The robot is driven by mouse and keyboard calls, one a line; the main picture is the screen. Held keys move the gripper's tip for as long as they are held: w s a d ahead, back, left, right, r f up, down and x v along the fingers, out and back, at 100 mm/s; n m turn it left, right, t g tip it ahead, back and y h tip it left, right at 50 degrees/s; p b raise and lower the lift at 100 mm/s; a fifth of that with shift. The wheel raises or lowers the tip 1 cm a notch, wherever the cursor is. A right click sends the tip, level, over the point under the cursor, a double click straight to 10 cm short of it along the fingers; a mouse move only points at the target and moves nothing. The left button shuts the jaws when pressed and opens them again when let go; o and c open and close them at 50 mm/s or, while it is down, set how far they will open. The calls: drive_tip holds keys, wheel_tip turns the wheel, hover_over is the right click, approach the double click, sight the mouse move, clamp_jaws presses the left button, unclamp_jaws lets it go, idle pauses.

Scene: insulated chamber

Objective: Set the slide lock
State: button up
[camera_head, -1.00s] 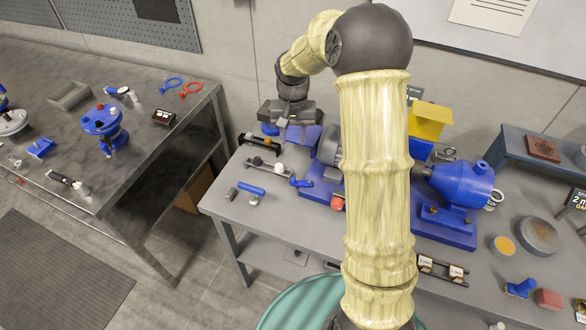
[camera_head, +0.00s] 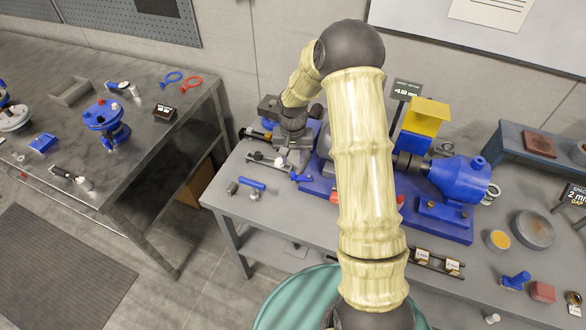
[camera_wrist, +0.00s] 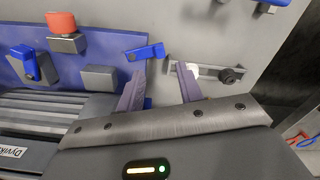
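A grey slotted slide plate (camera_wrist: 211,73), which looks like the slide lock, carries a black knob (camera_wrist: 230,75) and a white knob (camera_wrist: 194,69) in the wrist view. In the head view the slide plate (camera_head: 268,161) lies on the bench's left part. My gripper (camera_wrist: 160,70) is open, its two lavender fingers apart with nothing held. The right finger is beside the white knob and overlaps the plate's left end; contact cannot be told. A blue lever (camera_wrist: 145,52) is near the left fingertip. In the head view my gripper's fingertips are hard to make out.
The blue machine base (camera_head: 440,228) and motor (camera_head: 458,179) stand right of the slide plate. A red block (camera_wrist: 61,22) on a grey post is at the wrist view's upper left. A blue-handled tool (camera_head: 251,184) lies near the bench's front left.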

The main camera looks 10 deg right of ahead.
sight(293, 174)
wheel_tip(293, 174, down, 6)
drive_tip(key=shift+s+d+f+p, duration=0.1)
drive_tip(key=shift+f+p, duration=0.05)
drive_tip(key=shift+p, duration=0.45)
drive_tip(key=shift+f, duration=0.4)
clamp_jaws()
